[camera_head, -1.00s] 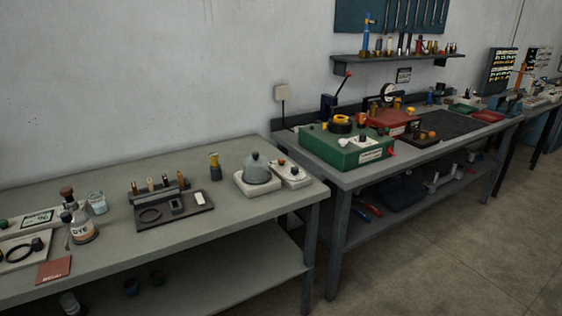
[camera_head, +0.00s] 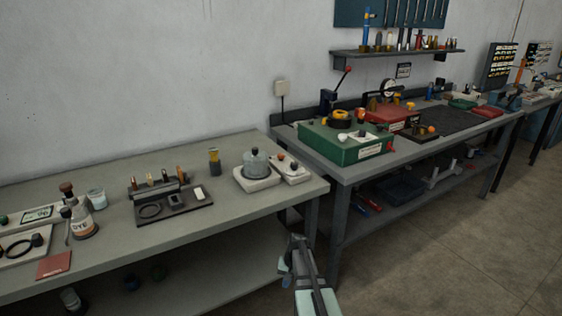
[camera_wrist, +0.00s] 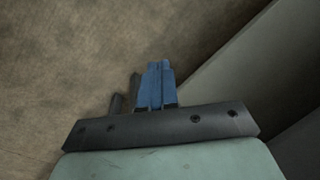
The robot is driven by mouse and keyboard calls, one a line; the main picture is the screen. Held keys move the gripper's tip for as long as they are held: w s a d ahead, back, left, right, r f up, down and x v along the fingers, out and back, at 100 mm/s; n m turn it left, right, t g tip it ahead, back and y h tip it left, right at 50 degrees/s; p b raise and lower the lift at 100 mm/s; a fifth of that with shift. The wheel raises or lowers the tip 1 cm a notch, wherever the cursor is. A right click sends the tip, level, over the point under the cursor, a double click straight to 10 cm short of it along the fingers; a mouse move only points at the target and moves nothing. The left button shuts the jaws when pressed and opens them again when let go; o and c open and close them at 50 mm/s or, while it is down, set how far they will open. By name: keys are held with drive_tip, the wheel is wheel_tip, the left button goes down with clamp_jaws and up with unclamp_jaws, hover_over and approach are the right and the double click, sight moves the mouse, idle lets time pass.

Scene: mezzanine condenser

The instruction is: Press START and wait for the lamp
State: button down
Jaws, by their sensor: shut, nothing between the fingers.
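My gripper (camera_head: 297,243) is low at the bottom centre of the head view, in front of the gap between the two benches and below their tops. Its blue fingers (camera_wrist: 155,82) are together and empty in the wrist view, over bare floor. A small white box (camera_head: 291,168) with an orange-red knob stands at the right end of the near bench, beside a domed vessel on a white base (camera_head: 257,172). A green box (camera_head: 342,150) with knobs and a red end piece stands on the far bench. Labels are too small to read, so I cannot tell which control is START or which part is the lamp.
The near bench (camera_head: 235,215) also bears a dark tool tray (camera_head: 173,219), a dye bottle (camera_head: 82,222) and a beaker (camera_head: 97,198). The far bench (camera_head: 345,174) bears a red box (camera_head: 393,117) and a dark mat (camera_head: 461,120). Open floor lies at right.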

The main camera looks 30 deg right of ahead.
drive_tip(key=w+d+r+m+t+h, duration=0.15)
drive_tip(key=w+d+r, duration=0.25)
drive_tip(key=d+r, duration=1)
drive_tip(key=w+d+r+m+t, duration=0.2)
drive_tip(key=w+d+r+t, duration=0.15)
drive_tip(key=d+r, duration=1.1)
wheel_tip(320, 180, up, 20)
drive_tip(key=n+t, duration=0.3)
drive_tip(key=t, duration=0.1)
hover_over(283, 155)
drive_tip(key=shift+a+f+m, duration=0.1)
drive_tip(key=shift+a+m, duration=0.1)
drive_tip(key=shift+m, duration=0.05)
drive_tip(key=shift+s+f, duration=0.1)
drive_tip(key=shift+f, duration=4.3)
